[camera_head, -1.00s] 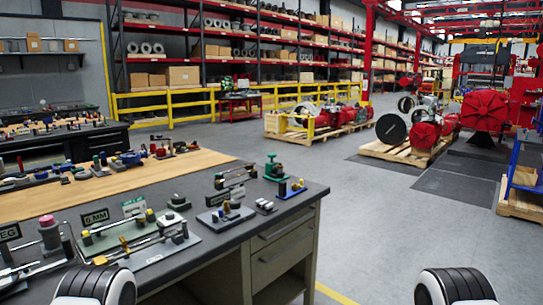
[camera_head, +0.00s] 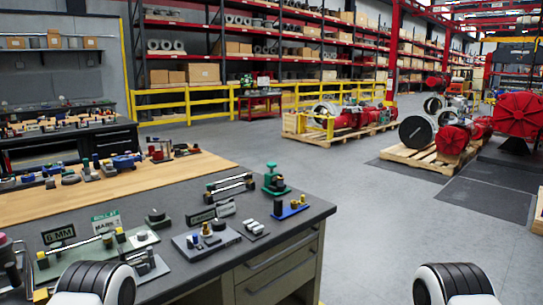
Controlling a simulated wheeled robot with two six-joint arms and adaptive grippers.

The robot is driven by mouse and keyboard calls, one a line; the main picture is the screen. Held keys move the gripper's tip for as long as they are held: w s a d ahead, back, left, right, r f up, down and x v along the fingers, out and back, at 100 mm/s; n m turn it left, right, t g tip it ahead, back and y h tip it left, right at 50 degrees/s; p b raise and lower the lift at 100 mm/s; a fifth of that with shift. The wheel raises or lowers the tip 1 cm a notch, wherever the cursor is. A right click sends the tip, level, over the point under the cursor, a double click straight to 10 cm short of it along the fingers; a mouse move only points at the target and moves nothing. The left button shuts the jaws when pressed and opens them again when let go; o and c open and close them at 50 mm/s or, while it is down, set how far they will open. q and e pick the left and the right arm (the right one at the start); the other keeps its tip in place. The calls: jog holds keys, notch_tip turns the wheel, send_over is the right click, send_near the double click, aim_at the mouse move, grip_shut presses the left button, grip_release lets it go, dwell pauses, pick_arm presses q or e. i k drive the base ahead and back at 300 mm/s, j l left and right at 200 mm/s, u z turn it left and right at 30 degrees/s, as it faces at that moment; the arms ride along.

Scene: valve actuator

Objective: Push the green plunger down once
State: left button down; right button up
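A green plunger (camera_head: 271,168) stands upright on a green-based device near the far right corner of the dark workbench top (camera_head: 300,222). Its knob is at the top, above a green body. It is too small to tell how far down the plunger is. Neither of my grippers is in view. Only the rounded black-and-white upper parts of my two arms show at the bottom edge, well apart from the plunger.
A blue block with small cylinders (camera_head: 290,208) sits just in front of the device. A grey plate with knobs (camera_head: 207,240) and sign plates, including a 6 MM sign (camera_head: 59,235), fill the bench's left. Open grey floor (camera_head: 400,235) lies to the right.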

aim_at(272, 165)
jog(key=i+l+u, duration=0.1)
jog(key=i+l, duration=0.55)
jog(key=i+l+u, duration=0.15)
jog(key=i+l, duration=0.15)
jog(key=l, duration=0.15)
jog(key=i+l, duration=0.25)
jog(key=l, duration=0.15)
jog(key=i+l+u, duration=0.15)
jog(key=i+l, duration=0.4)
jog(key=l, duration=0.25)
jog(key=i+l+u, duration=0.15)
jog(key=i+l, duration=0.15)
jog(key=l, duration=0.15)
